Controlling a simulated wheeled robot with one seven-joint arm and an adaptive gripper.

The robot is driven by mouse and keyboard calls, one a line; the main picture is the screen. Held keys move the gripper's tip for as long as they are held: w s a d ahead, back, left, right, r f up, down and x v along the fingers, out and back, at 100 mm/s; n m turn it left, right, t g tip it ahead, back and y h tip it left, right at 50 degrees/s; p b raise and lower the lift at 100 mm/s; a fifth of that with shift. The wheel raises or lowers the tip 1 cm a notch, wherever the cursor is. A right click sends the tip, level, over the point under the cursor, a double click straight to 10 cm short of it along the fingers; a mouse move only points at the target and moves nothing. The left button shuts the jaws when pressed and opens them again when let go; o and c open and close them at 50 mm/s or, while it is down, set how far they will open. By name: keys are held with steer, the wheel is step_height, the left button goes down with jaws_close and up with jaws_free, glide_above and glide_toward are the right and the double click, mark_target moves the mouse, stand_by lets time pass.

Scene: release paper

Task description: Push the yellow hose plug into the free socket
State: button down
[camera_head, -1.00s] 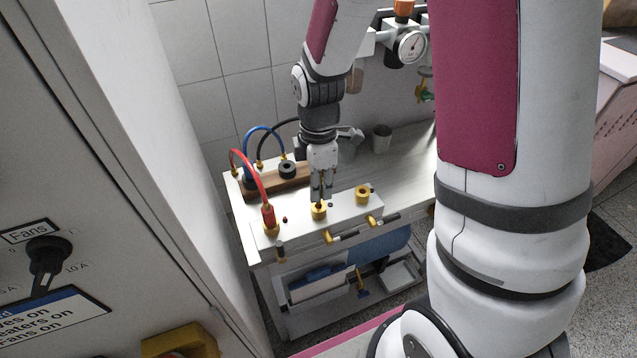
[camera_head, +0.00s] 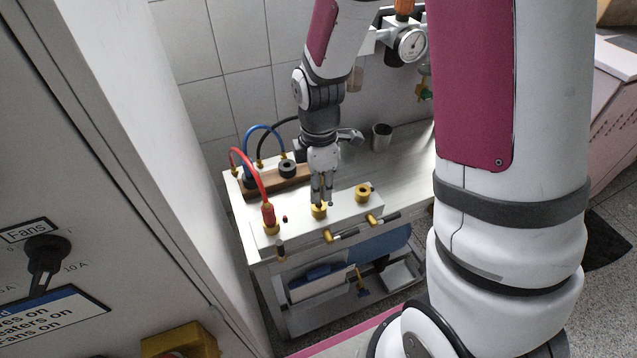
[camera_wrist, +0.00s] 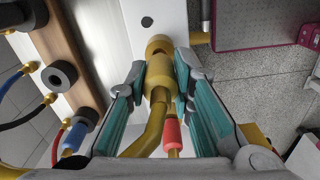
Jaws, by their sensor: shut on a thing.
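My gripper (camera_head: 321,200) points down over the middle brass socket (camera_head: 319,211) on the white block (camera_head: 345,211). In the wrist view its teal-padded fingers (camera_wrist: 158,92) are shut on the yellow hose plug (camera_wrist: 158,82), and the yellow hose (camera_wrist: 148,133) runs back between them. The plug lines up with a brass ring (camera_wrist: 158,46) at the white block. I cannot tell how deep it sits. Another brass socket (camera_head: 363,193) to the right shows an open dark hole. A red plug (camera_head: 268,214) stands in the left socket.
The red hose (camera_head: 246,163) and blue hose (camera_head: 262,128) loop behind on the left, near a wooden strip (camera_head: 262,186). Brass valves (camera_head: 372,221) stick out of the block's front. A grey cup (camera_head: 382,136) stands at the back right. The bench between is clear.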

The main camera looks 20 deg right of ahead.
steer(key=shift+f+b, duration=0.65)
steer(key=shift+f, duration=0.7)
steer(key=c, duration=1.3)
jaws_free()
step_height(320, 180, up, 12)
steer(key=shift+f, duration=0.1)
steer(key=shift+r, duration=0.2)
steer(key=shift+s+r, duration=0.2)
steer(key=shift+r, duration=0.1)
steer(key=s+r+m+t, duration=0.1)
steer(key=s+r+m, duration=0.3)
steer(key=s+m, duration=0.1)
steer(key=s+r+m+t, duration=0.1)
steer(key=s+r+m, duration=0.3)
steer(key=s, duration=0.3)
steer(key=s+r+m+t+p, duration=0.1)
steer(key=s+r+m+t, duration=0.1)
steer(key=s+r+m, duration=0.3)
steer(key=shift+s+d+m, duration=0.15)
steer(key=shift+s+m, duration=0.3)
steer(key=shift+m, duration=0.65)
